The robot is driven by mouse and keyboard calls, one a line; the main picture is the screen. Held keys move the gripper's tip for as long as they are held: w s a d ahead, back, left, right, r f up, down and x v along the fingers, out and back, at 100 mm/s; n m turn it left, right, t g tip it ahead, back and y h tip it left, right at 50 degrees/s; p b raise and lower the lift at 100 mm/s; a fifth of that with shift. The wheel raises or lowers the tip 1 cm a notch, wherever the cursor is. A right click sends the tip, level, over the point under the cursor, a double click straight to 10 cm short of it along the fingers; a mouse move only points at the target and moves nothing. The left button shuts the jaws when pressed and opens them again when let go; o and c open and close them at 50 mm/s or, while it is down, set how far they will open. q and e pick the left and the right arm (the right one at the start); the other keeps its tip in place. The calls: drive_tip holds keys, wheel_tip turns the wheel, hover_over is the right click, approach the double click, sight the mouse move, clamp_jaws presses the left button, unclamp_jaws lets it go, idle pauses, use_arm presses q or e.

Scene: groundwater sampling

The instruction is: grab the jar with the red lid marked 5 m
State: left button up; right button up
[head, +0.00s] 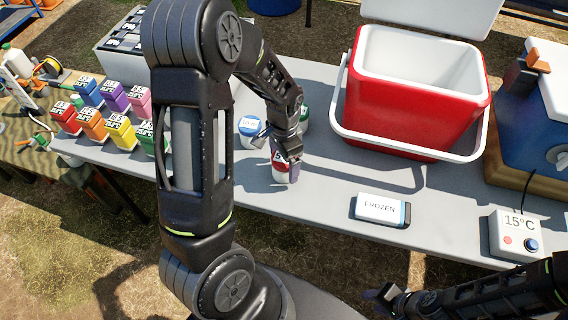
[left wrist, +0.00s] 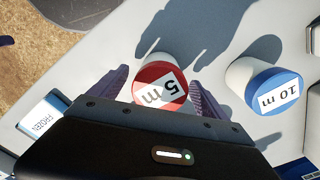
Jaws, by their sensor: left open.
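The jar with the red lid marked 5 m (left wrist: 160,86) is white and stands upright on the grey table. In the left wrist view its lid lies between the two fingers of my left gripper (left wrist: 160,77), which is open around it. In the head view the jar (head: 281,170) is partly hidden by my left gripper (head: 287,150), which reaches down over it. I cannot tell whether the fingers touch the jar. My right gripper (head: 380,294) is at the bottom of the head view, away from the jars; its jaws are unclear.
A blue-lidded jar marked 10 m (left wrist: 274,91) stands beside the red-lidded one. A green-lidded jar (head: 304,112) is close behind. An open red cooler (head: 400,105), a FROZEN pack (head: 379,210) and a 15°C box (head: 515,235) are to the right. Several coloured boxes (head: 92,122) stand left.

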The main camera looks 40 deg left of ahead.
use_arm(q)
drive_tip(key=shift+f, duration=0.85)
drive_tip(key=c, duration=1.8)
